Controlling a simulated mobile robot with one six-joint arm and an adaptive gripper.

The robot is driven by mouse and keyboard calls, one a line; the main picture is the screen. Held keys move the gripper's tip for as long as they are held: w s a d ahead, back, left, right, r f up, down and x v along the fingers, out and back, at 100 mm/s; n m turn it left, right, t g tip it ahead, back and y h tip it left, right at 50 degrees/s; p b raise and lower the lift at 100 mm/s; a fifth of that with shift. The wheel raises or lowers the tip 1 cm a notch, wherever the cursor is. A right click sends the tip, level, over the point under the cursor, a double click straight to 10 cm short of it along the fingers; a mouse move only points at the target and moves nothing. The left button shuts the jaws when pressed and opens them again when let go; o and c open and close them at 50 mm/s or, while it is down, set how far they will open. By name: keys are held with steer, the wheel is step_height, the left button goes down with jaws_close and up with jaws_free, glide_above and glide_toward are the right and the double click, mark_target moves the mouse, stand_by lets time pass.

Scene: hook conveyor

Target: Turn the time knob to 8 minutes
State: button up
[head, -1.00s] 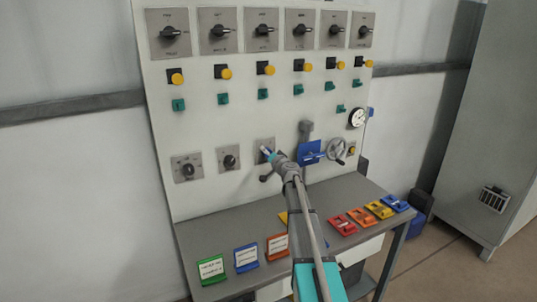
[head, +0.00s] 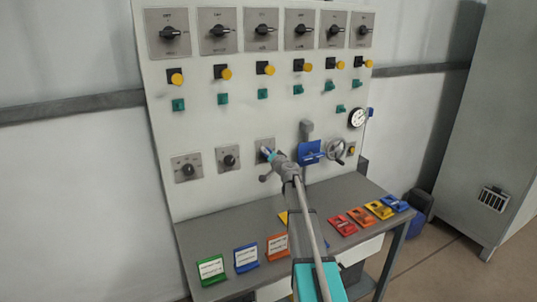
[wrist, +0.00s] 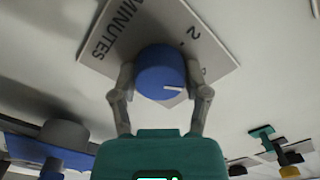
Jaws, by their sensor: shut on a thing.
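The time knob (wrist: 158,68) is a round blue knob with a short white pointer line, in the wrist view. It sits on a grey plate (wrist: 217,58) marked "MINUTES" and "2"; the other marks are hidden by the knob and fingers. My gripper (wrist: 160,84) has one finger on each side of the knob and is shut on it. The white line points to the right and slightly down in the wrist view. In the head view my gripper (head: 268,155) is at the third plate (head: 264,144) of the lower row, and it mostly hides the knob there.
Two black knobs (head: 187,169) (head: 229,158) are to the left on the panel (head: 210,125). A blue part (head: 309,152), a handwheel (head: 336,149) and a gauge (head: 357,117) are to the right.

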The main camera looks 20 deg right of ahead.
steer(key=shift+m, duration=0.3)
steer(key=m, duration=0.5)
steer(key=shift+m, duration=0.3)
steer(key=m, duration=0.6)
steer(key=shift+f, duration=0.1)
steer(key=m, duration=0.5)
steer(key=shift+m, duration=0.4)
steer(key=m, duration=0.6)
steer(key=o, duration=1.1)
steer(key=shift+o, duration=0.2)
